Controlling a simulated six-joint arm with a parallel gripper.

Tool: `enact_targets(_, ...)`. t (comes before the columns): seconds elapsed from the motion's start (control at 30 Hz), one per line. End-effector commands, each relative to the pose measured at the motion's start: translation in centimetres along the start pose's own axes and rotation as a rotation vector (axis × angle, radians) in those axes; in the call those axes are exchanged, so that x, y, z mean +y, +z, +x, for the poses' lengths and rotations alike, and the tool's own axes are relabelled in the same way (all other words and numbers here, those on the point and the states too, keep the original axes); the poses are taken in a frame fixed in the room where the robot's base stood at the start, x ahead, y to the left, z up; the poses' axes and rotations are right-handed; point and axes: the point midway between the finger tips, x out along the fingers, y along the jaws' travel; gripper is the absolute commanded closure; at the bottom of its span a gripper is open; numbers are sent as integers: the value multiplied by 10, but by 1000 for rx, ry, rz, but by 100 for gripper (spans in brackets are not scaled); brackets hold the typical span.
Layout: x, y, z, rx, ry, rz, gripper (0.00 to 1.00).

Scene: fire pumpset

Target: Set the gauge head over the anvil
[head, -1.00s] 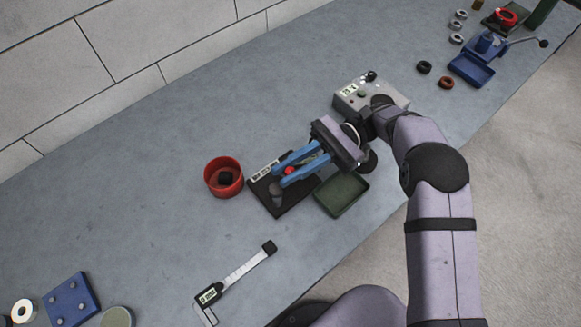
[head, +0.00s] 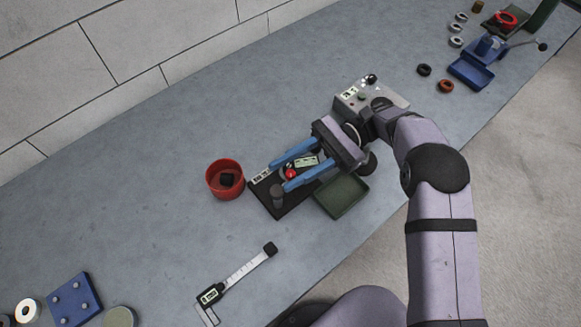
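A dark gauge stand base plate (head: 290,206) lies on the bench with a white label along its upper left edge. A grey upright cylinder (head: 277,196) stands on it near the left corner; I cannot tell whether it is the anvil or a post. A gauge head with a pale display (head: 306,161) and a red knob (head: 291,174) shows between the blue fingers of my gripper (head: 281,176). The fingers are spread apart, with visible room around the red knob. The anvil is not clearly seen, and the fingers hide part of the plate.
A red cup (head: 240,184) holding a dark piece stands just left of the plate. A green tray (head: 343,197) lies right of it, and a grey box with a display (head: 350,97) behind. A caliper (head: 235,282) lies in front. The bench left of the cup is clear.

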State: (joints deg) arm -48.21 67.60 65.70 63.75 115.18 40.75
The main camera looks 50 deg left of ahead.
Motion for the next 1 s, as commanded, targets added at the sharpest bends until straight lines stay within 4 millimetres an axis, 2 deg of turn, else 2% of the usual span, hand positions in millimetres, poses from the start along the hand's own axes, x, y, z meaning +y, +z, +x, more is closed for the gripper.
enact_targets(0.03, 0, 8, 0, 0, 0, 0, 65)
enact_targets(0.6, 0, 76, 0, -1, 0, 0, 65)
enact_targets(0.8, 0, 88, 0, -1, 1, 0, 65)
enact_targets(1.0, 0, 91, 0, -1, 1, 0, 65)
